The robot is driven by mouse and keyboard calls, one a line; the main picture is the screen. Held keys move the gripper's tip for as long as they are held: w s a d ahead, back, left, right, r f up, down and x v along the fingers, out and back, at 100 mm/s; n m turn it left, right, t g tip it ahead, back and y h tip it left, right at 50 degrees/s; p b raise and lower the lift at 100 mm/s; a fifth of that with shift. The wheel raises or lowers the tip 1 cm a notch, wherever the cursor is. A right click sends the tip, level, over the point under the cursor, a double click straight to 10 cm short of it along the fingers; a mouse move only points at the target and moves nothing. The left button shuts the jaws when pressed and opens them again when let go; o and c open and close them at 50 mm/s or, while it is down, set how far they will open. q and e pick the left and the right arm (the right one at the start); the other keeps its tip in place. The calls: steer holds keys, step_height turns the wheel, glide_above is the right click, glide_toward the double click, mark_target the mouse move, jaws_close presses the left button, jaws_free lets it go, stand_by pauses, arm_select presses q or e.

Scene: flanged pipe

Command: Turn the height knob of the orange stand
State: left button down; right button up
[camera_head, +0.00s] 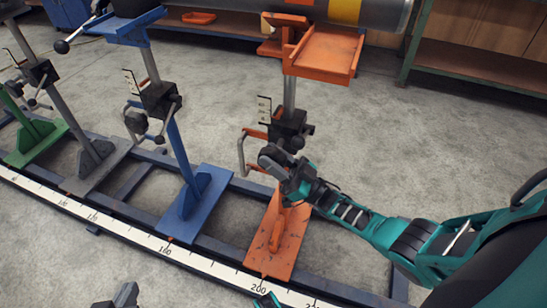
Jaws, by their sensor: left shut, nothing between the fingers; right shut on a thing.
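The orange stand (274,238) stands on the floor rail right of centre, with an orange tray-like head (326,52) under the pipe (366,12). My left gripper (122,298) shows only as grey tips at the bottom edge, shut and empty, well away from the stand.
Blue (196,203), grey (97,166) and green (38,142) stands line the rail to the left, with similar blocks and handles. A white ruler strip (135,232) runs along the front of the rail. A shelf bench (480,62) stands behind; the concrete floor between is clear.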

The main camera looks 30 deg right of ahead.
steer(key=o, duration=1)
steer(key=shift+c, duration=0.2)
steer(key=v, duration=0.7)
steer(key=shift+s+d, duration=0.15)
steer(key=shift+s, duration=0.05)
steer(key=shift+f, duration=0.1)
